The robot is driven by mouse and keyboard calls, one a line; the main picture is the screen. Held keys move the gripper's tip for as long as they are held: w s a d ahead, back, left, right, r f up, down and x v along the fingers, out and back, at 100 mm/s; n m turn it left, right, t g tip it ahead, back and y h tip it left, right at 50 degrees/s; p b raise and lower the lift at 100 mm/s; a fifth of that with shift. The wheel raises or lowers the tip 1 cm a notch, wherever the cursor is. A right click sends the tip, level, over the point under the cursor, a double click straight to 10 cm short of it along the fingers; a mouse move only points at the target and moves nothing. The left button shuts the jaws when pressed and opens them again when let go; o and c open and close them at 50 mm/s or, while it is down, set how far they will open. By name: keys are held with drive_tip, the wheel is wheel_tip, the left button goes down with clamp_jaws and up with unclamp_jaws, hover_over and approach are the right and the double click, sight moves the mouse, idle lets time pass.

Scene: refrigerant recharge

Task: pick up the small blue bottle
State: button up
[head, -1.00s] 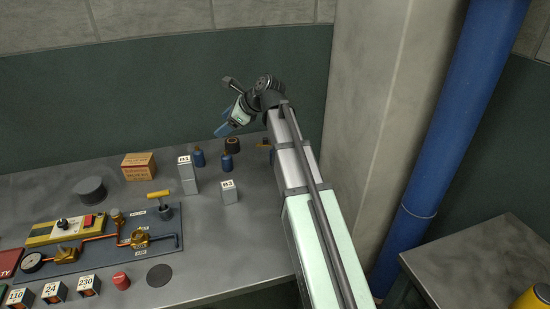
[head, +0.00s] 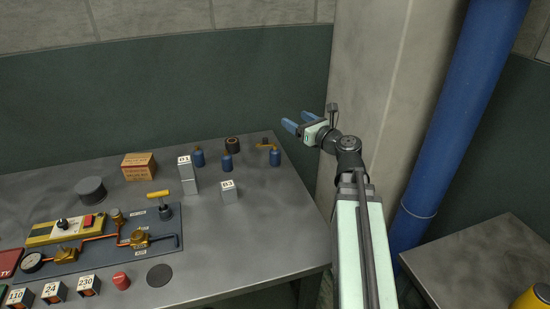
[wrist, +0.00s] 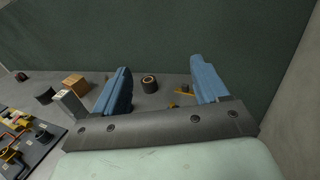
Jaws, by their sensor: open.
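Three small blue bottles stand upright on the grey bench: a left one (head: 198,158), a middle one (head: 227,163) and a right one (head: 275,158) with a brass valve pointing left. Which one is the smallest is hard to tell. My gripper (head: 297,121) is open and empty, with blue fingers, in the air above and right of the right bottle in the head view. In the wrist view my gripper (wrist: 160,66) has its fingers wide apart. Brass fittings (wrist: 184,92) show near its right finger there; the blue bottle bodies are mostly hidden.
A dark round roll (head: 232,145) is behind the middle bottle. Tall block 01 (head: 187,175) and small block 03 (head: 229,192) stand in front of the bottles. A cardboard box (head: 139,166) and a valve panel (head: 110,240) are further left. A concrete pillar (head: 375,100) rises at right.

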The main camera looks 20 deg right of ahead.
approach(272, 150)
drive_tip(key=x, duration=0.7)
drive_tip(key=d+f+x, duration=0.1)
drive_tip(key=x, duration=0.3)
drive_tip(key=shift+w+a, duration=0.1)
drive_tip(key=shift+w, duration=0.25)
drive_tip(key=c, duration=1.1)
